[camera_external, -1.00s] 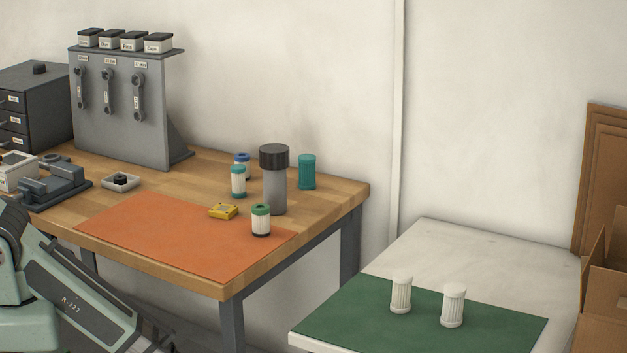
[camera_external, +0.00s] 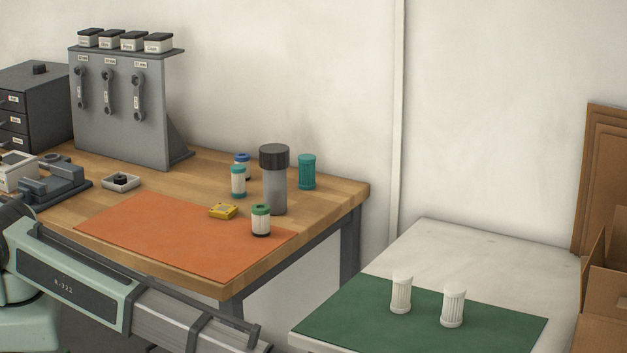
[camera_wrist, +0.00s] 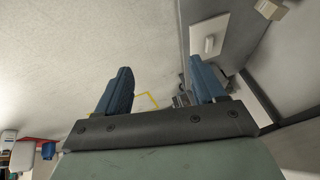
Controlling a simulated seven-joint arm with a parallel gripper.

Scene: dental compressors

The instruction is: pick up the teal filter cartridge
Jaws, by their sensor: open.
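The teal filter cartridge (camera_external: 307,172) stands upright near the back right of the wooden bench, behind and to the right of a tall grey canister with a black cap (camera_external: 274,182). It is teal all over. My gripper (camera_wrist: 159,68) shows in the wrist view, its two blue fingers spread apart with nothing held between them. The teal cartridge cannot be made out in the wrist view. In the external view my arm is at the lower left, in front of the bench, and the gripper is outside the picture.
Similar cartridges stand near the canister: white with teal ends (camera_external: 238,182), white with a green top (camera_external: 261,221), and a blue-topped one (camera_external: 242,163) partly hidden. A yellow item (camera_external: 223,211) lies by the orange mat (camera_external: 165,235). Two white cartridges (camera_external: 401,295) (camera_external: 453,306) stand on a green mat (camera_external: 345,318).

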